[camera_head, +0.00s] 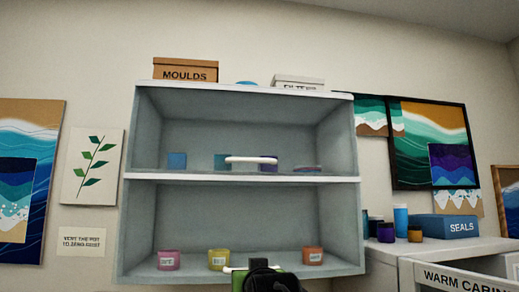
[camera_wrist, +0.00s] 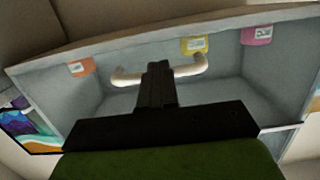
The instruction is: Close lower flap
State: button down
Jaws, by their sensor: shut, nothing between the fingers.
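The lower flap of the wall cabinet looks clear, and its panel is hard to make out against the lower compartment. Its white bar handle (camera_head: 235,268) shows low in front of that compartment, partly hidden by my gripper (camera_head: 262,264). In the wrist view, which looks upside down, the handle (camera_wrist: 190,71) runs across behind my gripper (camera_wrist: 158,66). The fingers are shut together with nothing between them and cover the handle's middle. I cannot tell whether they touch it, or how far the flap stands from the frame.
The cabinet (camera_head: 240,179) has an upper compartment with another white handle (camera_head: 252,160) in front. Pink (camera_head: 168,260), yellow (camera_head: 218,259) and orange (camera_head: 313,256) jars stand in the lower compartment. A white counter with a blue SEALS box (camera_head: 446,227) is at right.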

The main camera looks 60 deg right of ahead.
jog(key=shift+f+p+x, duration=0.2)
jog(key=shift+p+x, duration=0.1)
jog(key=shift+x, duration=0.85)
jog(key=shift+a+r, duration=0.1)
